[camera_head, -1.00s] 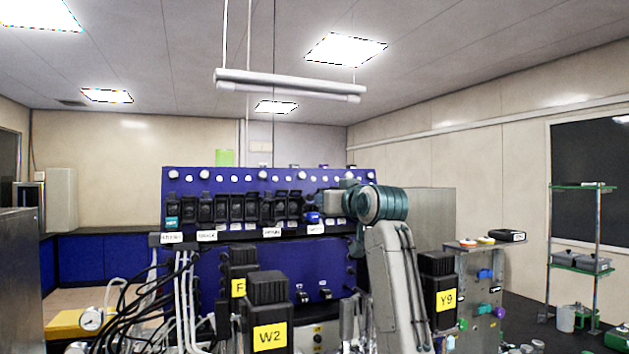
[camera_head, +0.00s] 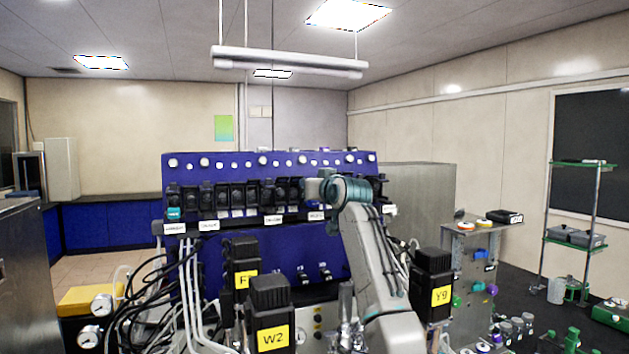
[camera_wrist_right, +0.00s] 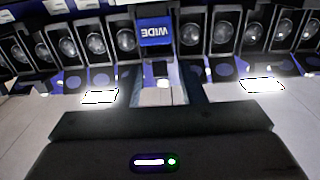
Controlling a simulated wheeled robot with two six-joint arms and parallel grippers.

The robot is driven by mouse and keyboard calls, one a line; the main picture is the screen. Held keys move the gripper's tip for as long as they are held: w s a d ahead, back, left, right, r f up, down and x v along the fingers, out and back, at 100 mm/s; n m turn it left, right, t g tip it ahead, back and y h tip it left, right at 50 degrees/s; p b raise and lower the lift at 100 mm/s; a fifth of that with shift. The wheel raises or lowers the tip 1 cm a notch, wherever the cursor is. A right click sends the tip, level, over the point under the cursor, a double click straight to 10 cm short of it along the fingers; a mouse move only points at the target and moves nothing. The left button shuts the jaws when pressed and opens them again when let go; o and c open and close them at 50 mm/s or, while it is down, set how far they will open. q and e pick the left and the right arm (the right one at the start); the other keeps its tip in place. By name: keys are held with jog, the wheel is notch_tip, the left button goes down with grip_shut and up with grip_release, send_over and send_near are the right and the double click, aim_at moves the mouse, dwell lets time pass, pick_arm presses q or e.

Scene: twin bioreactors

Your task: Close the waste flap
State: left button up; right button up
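I cannot pick out a waste flap by name. A row of black flap units (camera_head: 237,196) runs along the blue panel, and the small labels below are mostly unreadable. My right arm reaches up to the right part of this row, and its wrist hides the units behind it. In the right wrist view, a blue piece (camera_wrist_right: 156,31) marked "WIDE", seen upside down, is ahead of my right gripper (camera_wrist_right: 161,82). The two dark fingers look apart, with nothing visible held between them. My left gripper is not in view.
Black blocks marked W2 (camera_head: 271,310) and Y9 (camera_head: 433,285) stand in front of the panel, with hoses (camera_head: 187,285) at left. A grey side rack (camera_head: 466,270) with coloured knobs stands at right. Glossy black flap units (camera_wrist_right: 222,32) flank the blue piece.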

jog(key=c, duration=0.7)
jog(key=shift+o, duration=0.2)
jog(key=f+t+b, duration=0.1)
jog(key=b, duration=0.2)
jog(key=f+t+y+b, duration=0.1)
jog(key=t+b, duration=0.1)
jog(key=b, duration=0.2)
jog(key=shift+w+r+t+b, duration=0.1)
jog(key=shift+r+t+b, duration=0.05)
jog(key=shift+t+b, duration=0.3)
jog(key=o, duration=0.7)
jog(key=shift+c, duration=0.2)
